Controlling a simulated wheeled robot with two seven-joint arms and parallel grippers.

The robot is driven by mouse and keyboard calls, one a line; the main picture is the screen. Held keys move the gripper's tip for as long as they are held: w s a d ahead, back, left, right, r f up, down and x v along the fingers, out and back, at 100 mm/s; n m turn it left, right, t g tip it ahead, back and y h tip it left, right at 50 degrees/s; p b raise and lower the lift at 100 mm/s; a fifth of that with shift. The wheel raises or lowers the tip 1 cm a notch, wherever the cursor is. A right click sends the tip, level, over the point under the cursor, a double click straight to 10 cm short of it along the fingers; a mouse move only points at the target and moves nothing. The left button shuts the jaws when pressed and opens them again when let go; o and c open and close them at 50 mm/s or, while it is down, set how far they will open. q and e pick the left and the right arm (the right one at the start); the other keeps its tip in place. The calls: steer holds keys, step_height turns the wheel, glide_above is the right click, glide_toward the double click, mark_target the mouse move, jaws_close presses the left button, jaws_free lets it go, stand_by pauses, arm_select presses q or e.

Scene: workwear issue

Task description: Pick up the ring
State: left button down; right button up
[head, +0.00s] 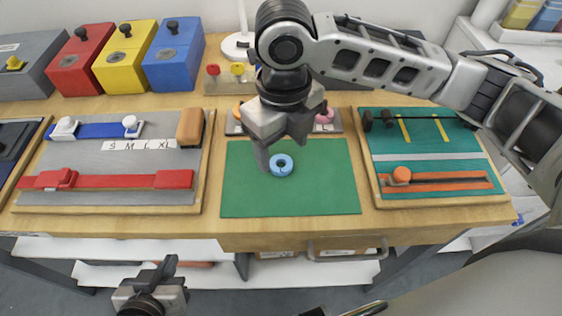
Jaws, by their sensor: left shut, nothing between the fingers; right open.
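A small light-blue ring (283,168) lies flat on the green mat (325,190) in the middle of the table. My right gripper (281,156) points down over the mat with its fingers apart. One finger comes down just left of the ring, and the other is above and right of it. I cannot tell whether either finger touches the ring. My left gripper (160,276) is shut and empty, low in front of the table's front edge.
A grey holder with a pink ring (324,116) and an orange ring (237,109) stands behind the mat. A grey board (100,160) is on the left, a teal board (430,140) on the right. Red, yellow and blue boxes (174,57) stand at the back left.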

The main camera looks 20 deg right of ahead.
mark_target(283, 169)
step_height(283, 169, down, 4)
steer(key=shift+r, duration=0.2)
steer(key=shift+c, duration=0.3)
steer(key=c, duration=1)
steer(key=shift+r, duration=0.15)
